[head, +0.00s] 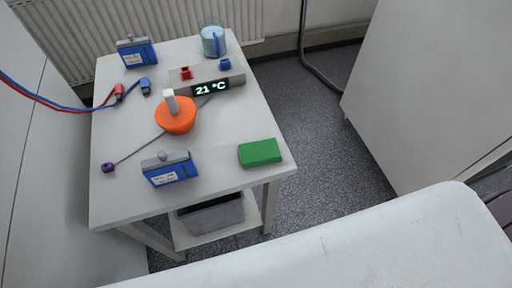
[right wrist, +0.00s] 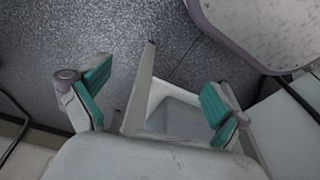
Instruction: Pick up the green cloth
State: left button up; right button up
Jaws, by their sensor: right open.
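The green cloth (head: 260,152) is a folded, block-like rectangle lying flat on the white table (head: 225,172), near its front right corner in the head view. Nothing covers it. My right gripper (right wrist: 155,88) shows only in the right wrist view, with its two teal-padded fingers spread wide and nothing between them. The cloth is not in that view, so the gripper is apart from it. My left gripper is in neither view.
Near the cloth, a blue battery (head: 169,168) stands to its left and an orange object (head: 176,116) sits behind. A display unit (head: 208,88), a beaker (head: 213,41) and another blue battery (head: 136,51) stand farther back. A grey bin (head: 212,214) sits underneath.

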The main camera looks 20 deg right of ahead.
jog(key=w+a+r+t+y, duration=0.1)
jog(key=w+a+r, duration=0.1)
jog(key=w+r, duration=0.5)
jog(key=w+a+r, duration=0.2)
jog(key=a+r, duration=0.1)
jog(key=r, duration=0.8)
jog(key=a+r+n+y+p, duration=0.2)
jog(key=a+r+n, duration=0.15)
jog(key=r, duration=1.65)
jog(key=w+a+r+n+g, duration=0.1)
jog(key=w+a+r+n, duration=0.4)
jog(key=a+n, duration=0.15)
jog(key=n+g+h, duration=0.2)
jog(key=n+h, duration=0.3)
send_near(261, 150)
jog(key=f, duration=0.3)
jog(key=shift+s+d+f, duration=0.15)
jog(key=shift+s+f, duration=0.05)
jog(key=shift+f, duration=0.1)
jog(key=shift+w+d+f+p, duration=0.1)
jog(key=shift+d+f+p, duration=0.1)
jog(key=shift+f, duration=1.15)
jog(key=shift+w+d+f+p, duration=0.1)
jog(key=shift+d+f, duration=0.05)
jog(key=shift+f, duration=1.2)
